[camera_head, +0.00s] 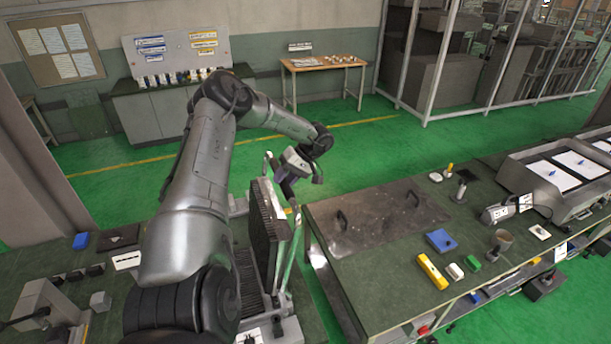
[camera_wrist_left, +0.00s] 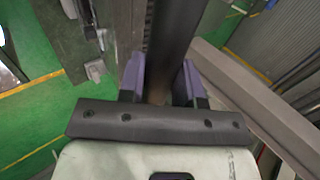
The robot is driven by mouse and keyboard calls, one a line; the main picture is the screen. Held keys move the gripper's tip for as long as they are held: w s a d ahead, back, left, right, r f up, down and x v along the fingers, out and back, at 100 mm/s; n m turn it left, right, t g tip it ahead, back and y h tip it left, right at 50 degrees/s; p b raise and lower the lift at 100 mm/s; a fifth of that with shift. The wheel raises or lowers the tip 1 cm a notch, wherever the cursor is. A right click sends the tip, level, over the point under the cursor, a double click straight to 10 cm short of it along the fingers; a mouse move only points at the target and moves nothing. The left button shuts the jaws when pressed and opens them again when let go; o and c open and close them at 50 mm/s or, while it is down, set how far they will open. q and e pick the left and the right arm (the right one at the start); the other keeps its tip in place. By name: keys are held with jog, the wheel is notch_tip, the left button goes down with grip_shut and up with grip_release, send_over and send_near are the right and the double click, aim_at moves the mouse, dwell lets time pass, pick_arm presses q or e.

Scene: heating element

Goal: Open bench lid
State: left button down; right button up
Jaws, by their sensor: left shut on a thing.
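A flat grey metal plate (camera_head: 372,218) with two dark handles lies level in the top of the right bench; it looks like the bench lid. My right gripper is out of view.
The left bench (camera_head: 60,260) holds small blocks and a fixture. Green floor is clear behind.

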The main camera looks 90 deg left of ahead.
pick_arm(q)
jog(key=shift+d+f, duration=0.2)
jog(key=shift+f, duration=0.15)
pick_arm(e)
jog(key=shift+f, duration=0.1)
pick_arm(q)
jog(key=c, duration=1.2)
grip_release()
jog(key=shift+c, duration=0.2)
jog(key=o, duration=0.3)
jog(key=shift+d+f, duration=0.15)
jog(key=shift+d, duration=0.05)
jog(key=shift+o, duration=0.7)
jog(key=shift+a, duration=0.1)
jog(key=shift+r, duration=0.2)
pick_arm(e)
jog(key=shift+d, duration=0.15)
